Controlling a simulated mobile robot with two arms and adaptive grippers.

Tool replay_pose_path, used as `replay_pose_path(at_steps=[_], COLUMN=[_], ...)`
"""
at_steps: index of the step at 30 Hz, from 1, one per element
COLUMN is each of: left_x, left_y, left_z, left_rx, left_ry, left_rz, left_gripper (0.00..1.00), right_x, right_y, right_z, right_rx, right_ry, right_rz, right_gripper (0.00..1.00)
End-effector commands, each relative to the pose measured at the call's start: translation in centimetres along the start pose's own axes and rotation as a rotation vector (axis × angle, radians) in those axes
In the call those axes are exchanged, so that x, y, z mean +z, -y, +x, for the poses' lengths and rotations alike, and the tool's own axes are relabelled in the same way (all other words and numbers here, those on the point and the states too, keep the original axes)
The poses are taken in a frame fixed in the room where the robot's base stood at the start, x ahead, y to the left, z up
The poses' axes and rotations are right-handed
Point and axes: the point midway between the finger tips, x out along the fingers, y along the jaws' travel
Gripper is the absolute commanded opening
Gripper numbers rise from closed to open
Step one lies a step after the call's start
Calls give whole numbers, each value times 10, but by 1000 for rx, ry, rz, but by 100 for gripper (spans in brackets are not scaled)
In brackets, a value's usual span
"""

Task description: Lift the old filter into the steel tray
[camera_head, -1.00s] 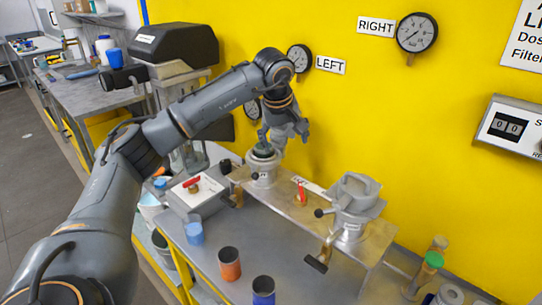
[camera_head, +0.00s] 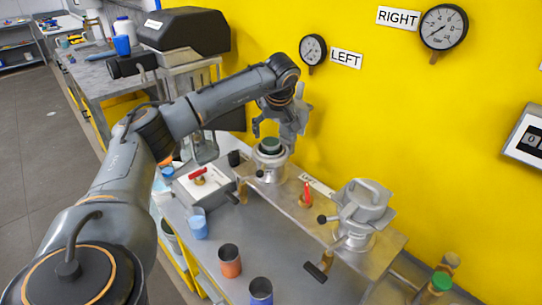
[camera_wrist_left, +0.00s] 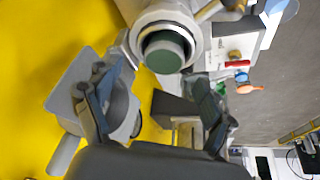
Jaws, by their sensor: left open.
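The old filter (camera_head: 271,145) shows as a green round top inside the open left housing (camera_head: 270,163). In the left wrist view the green filter (camera_wrist_left: 164,52) sits within the housing's pale ring (camera_wrist_left: 197,38). My left gripper (camera_head: 278,127) is just above and behind the filter, open and empty. In the wrist view its fingers (camera_wrist_left: 153,105) are spread wide, and the filter lies beyond them, not between them. The filter's lower part is hidden in the housing. I cannot make out a steel tray for certain. My right gripper is out of view.
The closed right housing (camera_head: 362,205) stands on the same metal stand. A red valve handle (camera_head: 307,194) rises between the housings. A box with a red handle (camera_head: 200,183) is to the left. Blue (camera_head: 198,226) and orange (camera_head: 230,261) cups stand in front. The yellow wall is close behind.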

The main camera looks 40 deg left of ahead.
Motion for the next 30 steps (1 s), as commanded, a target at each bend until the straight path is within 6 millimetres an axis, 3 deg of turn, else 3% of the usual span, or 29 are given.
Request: replay_pose_path(at_steps=[6, 12, 20, 30], left_x=[-4, -3, -3, -3], left_y=[7, 7, 6, 6], left_z=[25, 49, 52, 52], left_rx=[-5, -1, 1, 0], left_ry=[3, 2, 0, 1], left_rz=[-2, 1, 0, 0], left_gripper=[82, 82, 80, 11], right_x=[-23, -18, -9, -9], right_y=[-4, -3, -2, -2], right_z=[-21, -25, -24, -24], right_rx=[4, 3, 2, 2], right_ry=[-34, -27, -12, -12], right_rz=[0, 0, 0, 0], right_gripper=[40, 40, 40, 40])
